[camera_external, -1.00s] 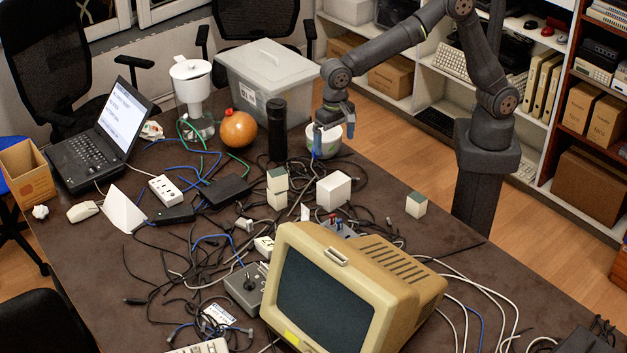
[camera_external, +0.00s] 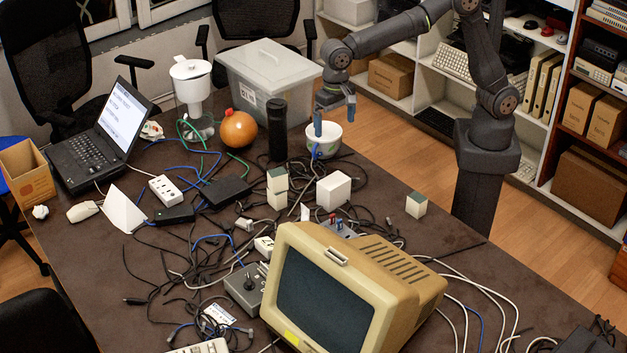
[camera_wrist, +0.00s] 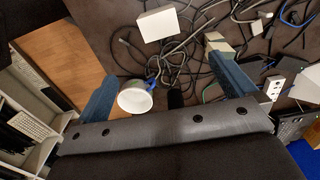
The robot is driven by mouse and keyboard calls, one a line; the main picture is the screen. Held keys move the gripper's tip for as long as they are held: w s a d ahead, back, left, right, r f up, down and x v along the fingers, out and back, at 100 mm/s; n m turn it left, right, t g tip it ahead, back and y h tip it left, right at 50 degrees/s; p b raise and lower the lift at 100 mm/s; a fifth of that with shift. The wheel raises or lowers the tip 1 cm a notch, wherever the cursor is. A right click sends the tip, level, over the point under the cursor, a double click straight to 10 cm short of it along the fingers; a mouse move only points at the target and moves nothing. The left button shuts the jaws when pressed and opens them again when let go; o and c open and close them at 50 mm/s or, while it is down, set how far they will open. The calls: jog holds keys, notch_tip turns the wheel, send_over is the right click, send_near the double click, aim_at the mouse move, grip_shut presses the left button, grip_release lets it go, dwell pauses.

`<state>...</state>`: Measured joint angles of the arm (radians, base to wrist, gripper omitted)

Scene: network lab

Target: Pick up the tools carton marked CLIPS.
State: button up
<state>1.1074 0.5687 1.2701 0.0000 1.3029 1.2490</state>
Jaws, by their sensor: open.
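Several small cartons are on the table, but I can read no CLIPS mark on any of them. Two white cartons with dark green tops are stacked, the upper carton (camera_external: 277,180) on the lower carton (camera_external: 277,199). A similar single carton (camera_external: 416,206) stands apart to the right. A larger plain white box (camera_external: 334,192) stands between them; it also shows in the wrist view (camera_wrist: 163,24). My gripper (camera_external: 335,117) is open and empty above the white bowl, behind the cartons. In the wrist view its blue fingers are wide apart (camera_wrist: 165,75).
The white bowl (camera_external: 323,141) and black cylinder (camera_external: 277,130) stand near my gripper, with an orange round object (camera_external: 239,129) to their left. Cables tangle around the cartons. An old monitor (camera_external: 350,290) fills the front. The table's right part around the single carton is fairly clear.

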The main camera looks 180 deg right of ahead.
jog(key=shift+c, duration=0.4)
jog(key=c, duration=0.4)
jog(key=m+t+h, duration=0.3)
jog(key=m, duration=1.4)
send_near(335, 180)
jog(key=shift+m, duration=0.3)
jog(key=x, duration=0.7)
jog(key=shift+w+d+f, duration=0.25)
jog(key=shift+w, duration=0.05)
jog(key=shift+s+x, duration=0.15)
jog(key=shift+x, duration=1.15)
jog(key=shift+s+x, duration=0.1)
jog(key=shift+x, duration=1.15)
